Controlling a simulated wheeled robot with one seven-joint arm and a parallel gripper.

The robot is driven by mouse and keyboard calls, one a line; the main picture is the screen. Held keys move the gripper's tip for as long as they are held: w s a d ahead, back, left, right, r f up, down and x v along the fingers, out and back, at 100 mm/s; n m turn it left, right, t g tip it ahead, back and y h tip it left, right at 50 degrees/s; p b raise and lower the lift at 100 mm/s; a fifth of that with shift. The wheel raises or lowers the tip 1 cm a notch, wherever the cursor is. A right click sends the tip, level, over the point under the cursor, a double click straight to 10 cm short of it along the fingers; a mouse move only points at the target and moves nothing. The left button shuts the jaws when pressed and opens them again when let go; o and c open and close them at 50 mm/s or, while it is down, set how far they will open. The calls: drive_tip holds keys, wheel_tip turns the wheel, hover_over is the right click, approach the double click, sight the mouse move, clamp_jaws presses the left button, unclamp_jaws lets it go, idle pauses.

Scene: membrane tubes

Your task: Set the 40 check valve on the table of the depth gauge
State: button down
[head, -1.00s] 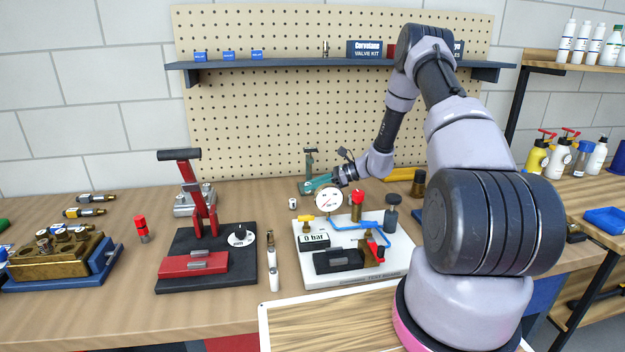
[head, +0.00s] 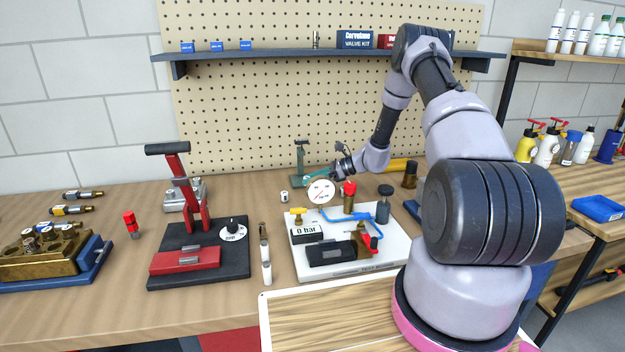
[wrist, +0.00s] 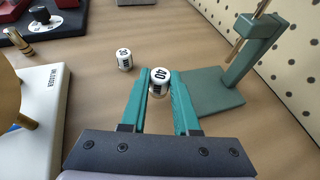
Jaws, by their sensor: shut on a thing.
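My gripper (wrist: 160,88) has teal fingers, shut on the white 40 check valve (wrist: 160,80). The valve is upright between the fingertips, with its black "40" facing the wrist camera. The depth gauge is a green stand with a flat table (wrist: 212,92) and a post, just right of the fingers in the wrist view. The valve appears beside this table; its height is unclear. In the head view the depth gauge (head: 300,160) stands at the back by the pegboard, with my gripper (head: 314,178) at its base. The held valve cannot be made out there.
Another white numbered valve (wrist: 124,60) stands left of my fingers. A white gauge board (head: 340,268) with dial and blue tubing lies in front of the gripper. A black base with a red lever press (head: 200,255) is to the left. The pegboard (wrist: 290,60) is close behind the gauge.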

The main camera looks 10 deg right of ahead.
drive_tip(key=shift+w+f, duration=0.3)
drive_tip(key=shift+w, duration=0.35)
drive_tip(key=shift+w+f, duration=0.25)
drive_tip(key=shift+w, duration=0.4)
drive_tip(key=shift+w+f, duration=0.2)
drive_tip(key=shift+w, duration=3.2)
drive_tip(key=c, duration=0.6)
unclamp_jaws()
drive_tip(key=shift+r, duration=0.1)
drive_tip(key=v, duration=1)
drive_tip(key=shift+s+d, duration=0.2)
drive_tip(key=shift+d, duration=0.15)
